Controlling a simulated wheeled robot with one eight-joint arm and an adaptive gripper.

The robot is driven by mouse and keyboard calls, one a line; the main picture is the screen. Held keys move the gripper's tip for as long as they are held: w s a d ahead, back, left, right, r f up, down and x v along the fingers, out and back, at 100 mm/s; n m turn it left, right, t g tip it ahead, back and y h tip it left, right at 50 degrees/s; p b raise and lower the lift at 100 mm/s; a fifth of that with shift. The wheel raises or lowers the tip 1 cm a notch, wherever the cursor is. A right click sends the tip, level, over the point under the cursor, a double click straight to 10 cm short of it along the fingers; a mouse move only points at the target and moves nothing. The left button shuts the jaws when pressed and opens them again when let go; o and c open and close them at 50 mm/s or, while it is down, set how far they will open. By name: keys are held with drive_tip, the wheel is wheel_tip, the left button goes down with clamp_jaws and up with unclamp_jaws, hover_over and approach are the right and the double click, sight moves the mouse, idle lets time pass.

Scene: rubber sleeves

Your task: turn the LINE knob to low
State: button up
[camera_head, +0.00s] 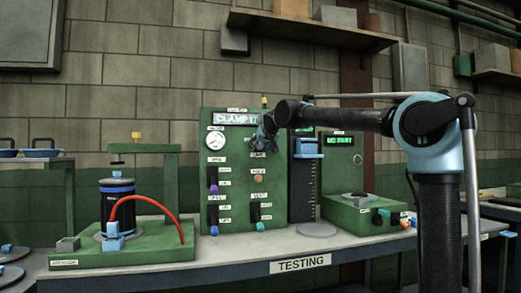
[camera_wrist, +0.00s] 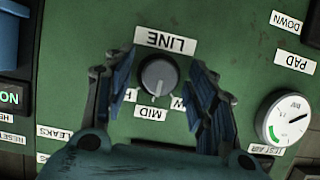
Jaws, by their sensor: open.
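The LINE knob (camera_wrist: 157,75) is a dark grey round knob on the green test panel (camera_wrist: 85,75). The wrist view shows the panel upside down. The knob's white pointer mark faces the MID label (camera_wrist: 151,113). Labels on either side of MID are partly hidden by my fingers; only an H and a W show. My gripper (camera_wrist: 160,66) is open, with one finger on each side of the knob and gaps visible between them. In the head view my gripper (camera_head: 266,138) is at the panel's upper right and hides the knob.
A pressure gauge (camera_wrist: 289,117) sits beside my gripper on the panel. Below, in the head view, are several lever switches and an orange button (camera_head: 258,178). A green fixture with a red hose (camera_head: 150,199) stands left; a black column (camera_head: 303,185) stands right.

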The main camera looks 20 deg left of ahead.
drive_tip(key=shift+w+a, duration=0.1)
drive_tip(key=shift+w, duration=0.05)
drive_tip(key=c, duration=1)
drive_tip(key=shift+a, duration=0.15)
drive_tip(key=n+t+h, duration=0.1)
drive_tip(key=n, duration=0.2)
drive_tip(key=shift+h, duration=0.4)
drive_tip(key=shift+f+n+t+h, duration=0.15)
drive_tip(key=shift+n+t+h, duration=0.7)
drive_tip(key=shift+n, duration=0.65)
